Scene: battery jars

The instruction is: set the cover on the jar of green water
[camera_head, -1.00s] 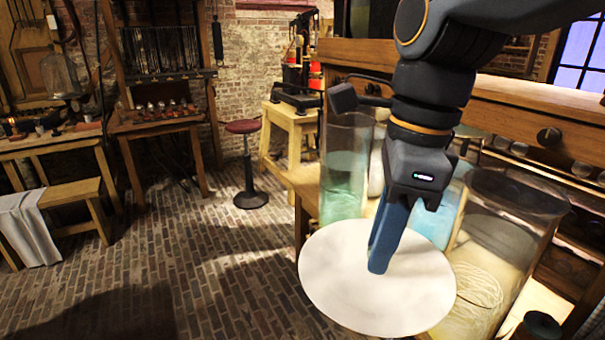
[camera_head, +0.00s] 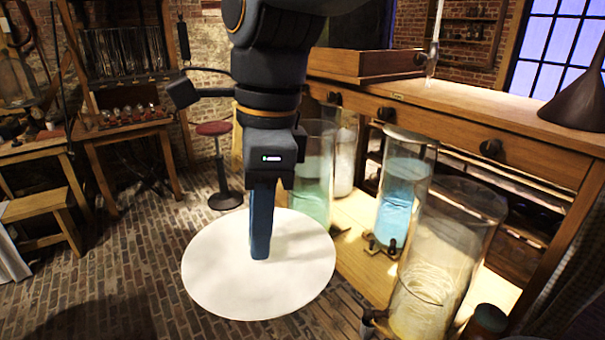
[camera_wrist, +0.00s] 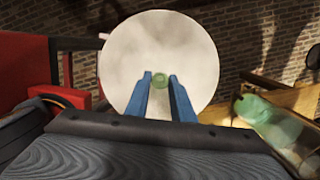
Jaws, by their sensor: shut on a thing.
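My gripper (camera_head: 260,252) points down and is shut on the cover (camera_head: 213,275), a flat white disc. In the wrist view, the blue fingers of my gripper (camera_wrist: 161,82) close on a small green knob at the middle of the cover (camera_wrist: 180,40). The cover is held in the air, in front of and to the left of the jars. The jar of green water (camera_head: 315,180) is a tall glass cylinder behind my gripper, partly hidden by it. In the wrist view the green jar (camera_wrist: 275,125) is at the right, apart from the cover.
A jar of blue water (camera_head: 400,195) stands right of the green one, and a jar with yellowish contents (camera_head: 440,260) is nearer. A whitish jar (camera_head: 345,160) is behind. A wooden bench (camera_head: 480,140) rises over the shelf. Brick floor (camera_head: 130,270) is open at left.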

